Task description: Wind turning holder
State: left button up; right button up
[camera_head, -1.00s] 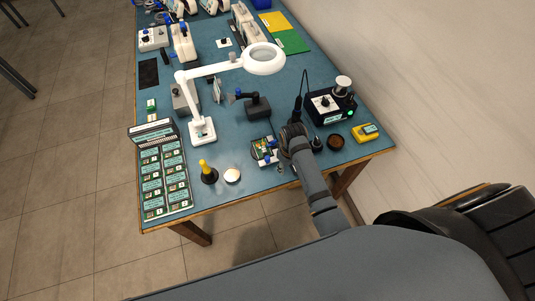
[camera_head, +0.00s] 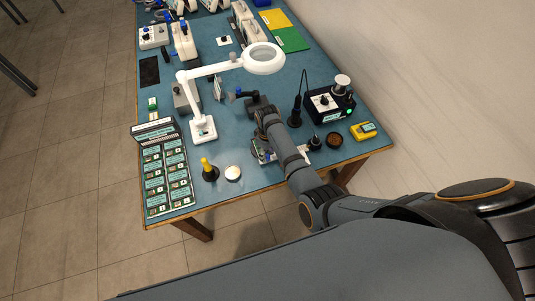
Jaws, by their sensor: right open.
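A small board holder (camera_head: 259,156) with a green board stands near the table's front edge, mostly hidden under my right arm. A dark grey device (camera_head: 252,98) with a blue-tipped part on its left side stands behind it. I cannot tell which of the two is the turning holder. My right gripper (camera_head: 264,113) is over the front of the dark device, beyond the board holder. It is open; its fingertips are hard to make out, and I cannot tell whether they touch the device. My left gripper is out of view.
A white magnifier lamp (camera_head: 203,130) arches over the table on the left. A soldering iron stand (camera_head: 295,115) and a black station (camera_head: 330,104) are to the right. A yellow-topped bottle (camera_head: 209,170), white dish (camera_head: 233,172) and card rack (camera_head: 167,178) are front left.

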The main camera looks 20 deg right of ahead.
jog(key=shift+f, duration=0.9)
grip_shut()
